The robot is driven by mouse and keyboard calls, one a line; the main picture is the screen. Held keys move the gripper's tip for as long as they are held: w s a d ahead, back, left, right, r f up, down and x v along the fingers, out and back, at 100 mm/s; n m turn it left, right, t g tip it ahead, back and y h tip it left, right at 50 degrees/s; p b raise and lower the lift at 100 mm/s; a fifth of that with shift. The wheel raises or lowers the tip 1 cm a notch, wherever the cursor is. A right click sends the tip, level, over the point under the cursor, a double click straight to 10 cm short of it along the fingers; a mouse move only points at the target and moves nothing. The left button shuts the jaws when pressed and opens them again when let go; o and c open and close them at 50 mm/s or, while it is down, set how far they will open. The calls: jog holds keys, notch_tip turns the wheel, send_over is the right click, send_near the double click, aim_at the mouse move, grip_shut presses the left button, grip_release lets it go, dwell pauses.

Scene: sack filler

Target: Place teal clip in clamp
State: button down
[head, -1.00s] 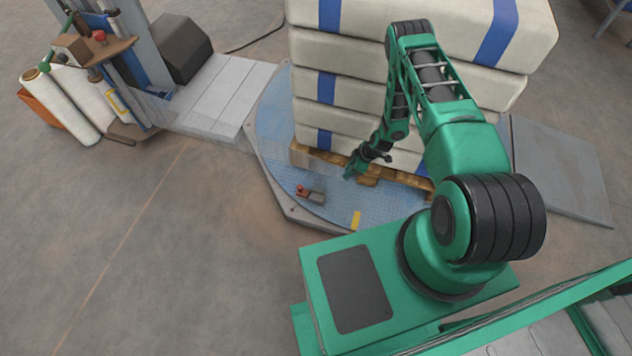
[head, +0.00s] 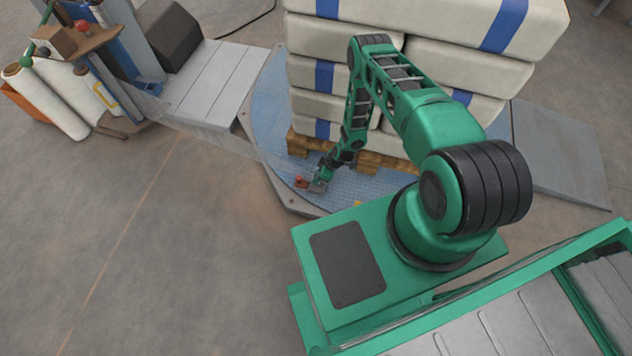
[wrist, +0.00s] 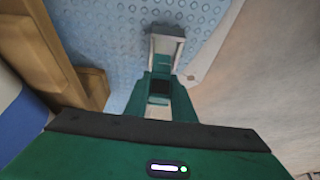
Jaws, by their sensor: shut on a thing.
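The clamp (head: 317,187) is a small grey block with a red knob near the edge of the blue turntable (head: 283,90). My gripper (head: 323,174) is right at it, low over the turntable. In the wrist view my gripper (wrist: 160,78) is shut on a small teal piece, the teal clip (wrist: 160,87), between its fingers. A grey frame (wrist: 167,31), which looks like part of the clamp, lies just beyond the fingertips. I cannot tell whether the clip touches the clamp or is inside it.
White sacks with blue bands (head: 335,103) are stacked on a wooden pallet (head: 380,163) beside my gripper. A wrapping stand (head: 125,60) with film rolls stands at left. A faint translucent film sheet (head: 205,133) runs from it towards the pallet. Open floor lies at front left.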

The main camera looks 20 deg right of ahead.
jog(key=shift+a+f, duration=0.35)
jog(key=shift+a, duration=0.1)
jog(key=shift+f, duration=1.9)
jog(key=c, duration=1.5)
grip_release()
jog(key=v, duration=1.2)
jog(key=shift+s, duration=0.1)
